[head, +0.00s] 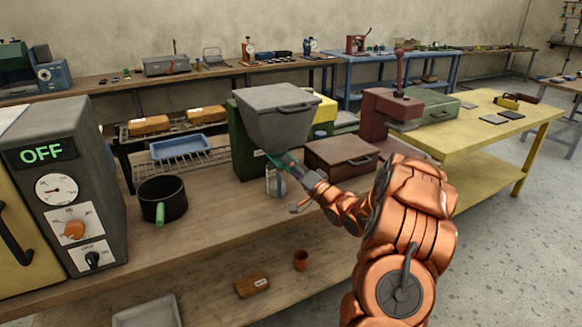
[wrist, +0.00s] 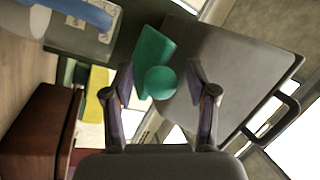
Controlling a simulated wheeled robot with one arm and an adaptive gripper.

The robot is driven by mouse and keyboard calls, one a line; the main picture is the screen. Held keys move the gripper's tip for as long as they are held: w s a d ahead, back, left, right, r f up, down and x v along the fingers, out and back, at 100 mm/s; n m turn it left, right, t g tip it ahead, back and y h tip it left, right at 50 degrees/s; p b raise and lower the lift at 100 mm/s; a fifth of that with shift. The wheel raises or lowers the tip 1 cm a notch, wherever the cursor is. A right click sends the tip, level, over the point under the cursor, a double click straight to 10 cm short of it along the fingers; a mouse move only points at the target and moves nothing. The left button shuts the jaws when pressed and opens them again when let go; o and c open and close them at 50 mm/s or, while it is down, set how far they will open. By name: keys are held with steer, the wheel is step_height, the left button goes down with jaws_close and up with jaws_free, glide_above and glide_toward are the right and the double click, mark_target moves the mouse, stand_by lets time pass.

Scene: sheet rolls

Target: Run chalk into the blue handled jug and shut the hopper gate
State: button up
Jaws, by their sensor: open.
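The grey hopper (head: 278,108) stands on a green body on the wooden bench; its grey side and handle also fill the right of the wrist view (wrist: 225,75). A teal gate lever with a round knob (wrist: 160,82) shows below the hopper. My gripper (head: 284,160) is open under the hopper's front, its two fingers (wrist: 160,84) on either side of the knob in the wrist view. I cannot tell whether they touch it. The blue handled jug (head: 272,184) is beneath the hopper, partly hidden by my gripper; its blue handle (wrist: 78,11) shows at the wrist view's top left. No chalk is visible.
A dark pot (head: 174,203) with a green handle stands left on the bench, near a grey control box (head: 72,165) reading OFF. A brown lidded box (head: 340,150) is right of the hopper. A blue tray (head: 180,147) sits on a rack behind. The bench front is mostly clear.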

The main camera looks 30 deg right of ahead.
steer(key=shift+c, duration=0.2)
steer(key=shift+r, duration=0.1)
jaws_close()
